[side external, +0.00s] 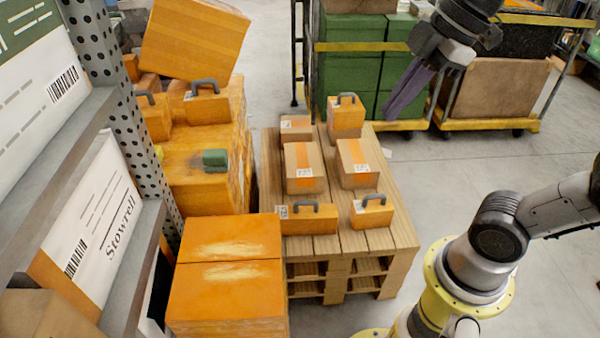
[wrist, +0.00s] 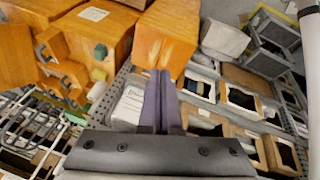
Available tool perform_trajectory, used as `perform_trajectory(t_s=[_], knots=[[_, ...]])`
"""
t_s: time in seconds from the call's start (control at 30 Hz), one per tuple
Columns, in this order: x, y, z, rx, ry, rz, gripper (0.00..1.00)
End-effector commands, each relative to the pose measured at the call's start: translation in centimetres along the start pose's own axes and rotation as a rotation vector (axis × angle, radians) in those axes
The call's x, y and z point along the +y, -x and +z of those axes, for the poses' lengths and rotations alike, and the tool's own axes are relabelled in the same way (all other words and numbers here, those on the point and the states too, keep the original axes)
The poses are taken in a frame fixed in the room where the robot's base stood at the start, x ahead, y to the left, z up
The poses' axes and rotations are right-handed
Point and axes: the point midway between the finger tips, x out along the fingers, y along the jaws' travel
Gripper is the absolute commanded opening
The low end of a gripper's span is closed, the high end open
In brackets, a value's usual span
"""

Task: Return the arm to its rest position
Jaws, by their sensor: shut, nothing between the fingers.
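My gripper (side external: 392,112) hangs in the air at the upper right of the side view, with its long purple-grey fingers together and nothing between them. It is above and behind the wooden pallet's right side, apart from the boxes there. In the wrist view my gripper (wrist: 160,76) shows its two fingers side by side and closed. They overlap the lower end of an orange box (wrist: 167,35) in the picture; I cannot tell the distance between them.
The wooden pallet (side external: 392,238) carries taped cartons (side external: 304,168) and orange handled cases (side external: 346,117). Orange crates (side external: 228,285) stand to its left, beside a metal rack (side external: 120,118). A yellow-framed trolley (side external: 318,78) with green boxes stands behind. Open floor (side external: 455,185) lies right of the pallet.

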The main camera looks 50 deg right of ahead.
Motion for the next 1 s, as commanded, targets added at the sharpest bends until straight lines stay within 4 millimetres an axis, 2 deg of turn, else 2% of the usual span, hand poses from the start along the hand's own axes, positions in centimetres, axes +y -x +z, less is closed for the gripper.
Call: perform_trajectory(t_s=[0.03,0.1,0.2,0.33,0.5,0.6,1.0], knots=[[-1.3,-0.4,1.8,-0.005,-0.099,0.04,0.0],[-2.4,-1.3,3.8,-0.009,-0.249,0.09,0.0],[-3.7,-3.0,6.2,-0.013,-0.458,0.143,0.0],[-4.3,-5.3,8.2,-0.026,-0.694,0.177,0.0],[-3.5,-5.6,8.3,0.012,-0.897,0.216,0.0],[-3.4,-5.6,8.2,0.025,-0.954,0.219,0.0],[-3.4,-5.6,8.2,0.026,-0.97,0.217,0.0]])
